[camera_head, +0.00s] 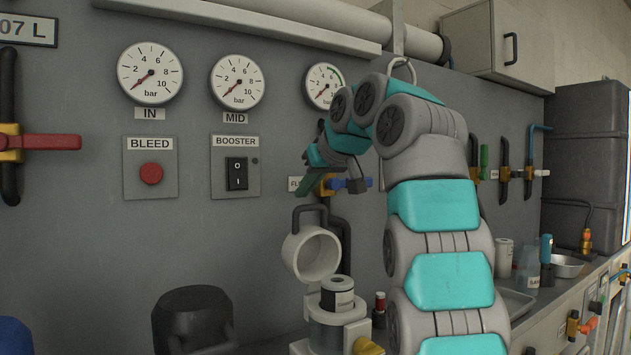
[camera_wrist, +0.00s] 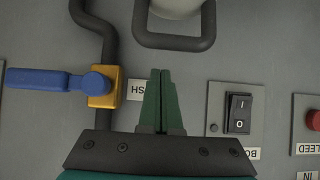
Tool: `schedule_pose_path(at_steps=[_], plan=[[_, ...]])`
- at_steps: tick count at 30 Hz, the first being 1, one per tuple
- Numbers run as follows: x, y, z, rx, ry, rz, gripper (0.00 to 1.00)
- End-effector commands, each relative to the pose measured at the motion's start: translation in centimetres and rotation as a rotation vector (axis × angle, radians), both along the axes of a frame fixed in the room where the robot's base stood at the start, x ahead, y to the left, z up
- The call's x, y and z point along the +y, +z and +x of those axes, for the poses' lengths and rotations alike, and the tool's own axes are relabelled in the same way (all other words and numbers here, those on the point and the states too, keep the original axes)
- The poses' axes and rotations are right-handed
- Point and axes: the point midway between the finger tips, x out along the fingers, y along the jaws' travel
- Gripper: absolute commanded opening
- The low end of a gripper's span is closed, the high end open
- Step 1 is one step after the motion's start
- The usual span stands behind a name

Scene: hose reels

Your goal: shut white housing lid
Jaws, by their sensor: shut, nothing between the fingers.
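The white housing lid (camera_head: 312,255) is a cup-like cap with a dark loop handle (camera_head: 297,215). It stands open, tipped on its side, above and behind the housing (camera_head: 326,335). A dark cartridge with a white label (camera_head: 337,298) shows upright in the housing's open top. In the wrist view part of the lid (camera_wrist: 180,5) and its handle (camera_wrist: 176,42) show at the top edge. My gripper (camera_head: 307,188) is above the lid, close to the panel; its green fingers (camera_wrist: 160,78) are shut and empty, pointing toward the handle but apart from it.
A blue-handled valve (camera_head: 345,185) and its dark pipe are beside my gripper. The booster switch (camera_head: 237,173) and red bleed button (camera_head: 151,173) are to the left. A dark rounded canister (camera_head: 193,318) stands at lower left. Bottles and a bowl (camera_head: 566,266) sit on the right counter.

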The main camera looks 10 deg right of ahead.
Motion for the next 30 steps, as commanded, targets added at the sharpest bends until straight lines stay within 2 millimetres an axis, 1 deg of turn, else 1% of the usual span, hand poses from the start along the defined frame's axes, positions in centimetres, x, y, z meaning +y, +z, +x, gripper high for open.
schedule_pose_path(at_steps=[1,2,6,9,16,22,30], plan=[[0.2,-0.7,0.7,0.003,0.0,-0.001,0.0],[0.1,-0.9,0.5,0.003,-0.001,-0.001,0.0],[-0.4,-1.3,-0.8,0.004,-0.003,0.001,0.0],[-0.5,-1.2,-1.7,0.001,-0.001,0.0,0.0],[-1.0,-1.5,-2.7,0.0,-0.002,0.001,0.0],[-1.1,-1.5,-3.1,0.0,-0.001,0.0,0.0],[-1.1,-1.5,-3.1,0.001,-0.001,0.0,0.0]])
